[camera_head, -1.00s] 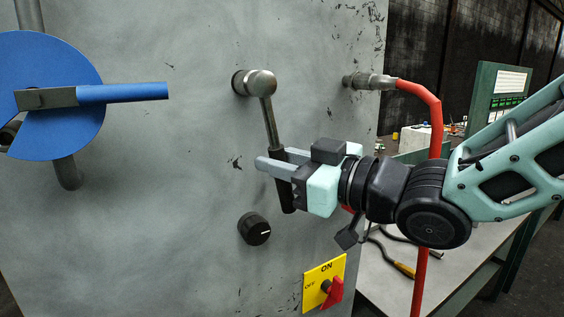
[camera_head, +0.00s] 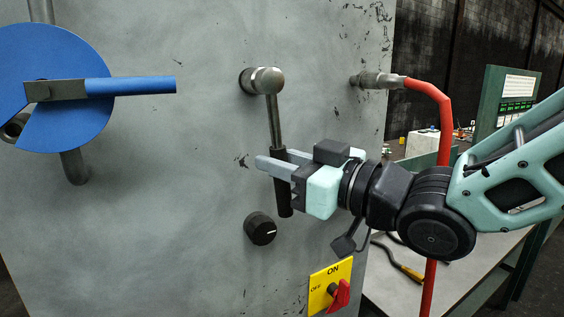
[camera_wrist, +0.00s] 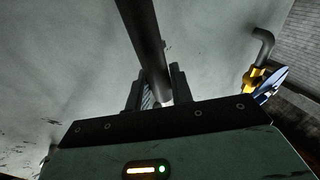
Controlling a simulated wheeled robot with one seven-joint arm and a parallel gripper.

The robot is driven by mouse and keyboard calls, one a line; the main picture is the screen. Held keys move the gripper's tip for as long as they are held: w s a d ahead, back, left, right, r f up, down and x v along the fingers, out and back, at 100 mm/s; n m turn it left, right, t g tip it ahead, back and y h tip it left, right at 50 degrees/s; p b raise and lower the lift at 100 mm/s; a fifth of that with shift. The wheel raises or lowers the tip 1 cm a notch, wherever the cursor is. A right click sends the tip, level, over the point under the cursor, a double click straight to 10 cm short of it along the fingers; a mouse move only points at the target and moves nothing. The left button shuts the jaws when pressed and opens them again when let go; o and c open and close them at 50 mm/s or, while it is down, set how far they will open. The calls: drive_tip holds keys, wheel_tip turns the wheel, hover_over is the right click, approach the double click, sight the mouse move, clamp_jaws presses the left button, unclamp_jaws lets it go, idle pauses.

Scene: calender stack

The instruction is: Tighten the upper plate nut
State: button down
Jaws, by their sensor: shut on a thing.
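A metal wrench (camera_head: 274,120) hangs from a round steel head (camera_head: 263,80) on the grey upright plate (camera_head: 210,200). The head covers the nut, so the nut itself cannot be made out. The wrench slopes slightly down to the right and ends in a black grip (camera_head: 285,205). My gripper (camera_head: 275,170) comes from the right and is shut on the wrench's black grip, well below the head. In the wrist view, the dark handle (camera_wrist: 148,45) runs down between my two fingers, which are close around it.
A black knob (camera_head: 260,229) sits just below the gripper, and a yellow ON/OFF plate (camera_head: 330,283) with a red switch is lower right. A red hose (camera_head: 446,130) passes behind my arm. A blue disc with a handle (camera_head: 60,70) is at the left. Bare plate lies between disc and wrench.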

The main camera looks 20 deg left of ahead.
drive_tip(key=shift+s+a+m+b, duration=0.3)
drive_tip(key=shift+b, duration=0.05)
idle(0.3)
drive_tip(key=shift+s+a+m+t+b, duration=0.15)
drive_tip(key=shift+s+m+t+b, duration=0.1)
drive_tip(key=shift+m+t+b, duration=0.1)
drive_tip(key=shift+w+d+n, duration=0.55)
drive_tip(key=shift+w+n, duration=0.1)
drive_tip(key=shift+n, duration=0.2)
drive_tip(key=shift+s+d+b, duration=0.7)
drive_tip(key=shift+d+b, duration=0.05)
drive_tip(key=shift+d, duration=0.05)
idle(2.9)
drive_tip(key=shift+s+d, duration=0.1)
drive_tip(key=shift+d, duration=0.05)
idle(0.5)
drive_tip(key=shift+s+d, duration=0.9)
drive_tip(key=shift+d, duration=0.1)
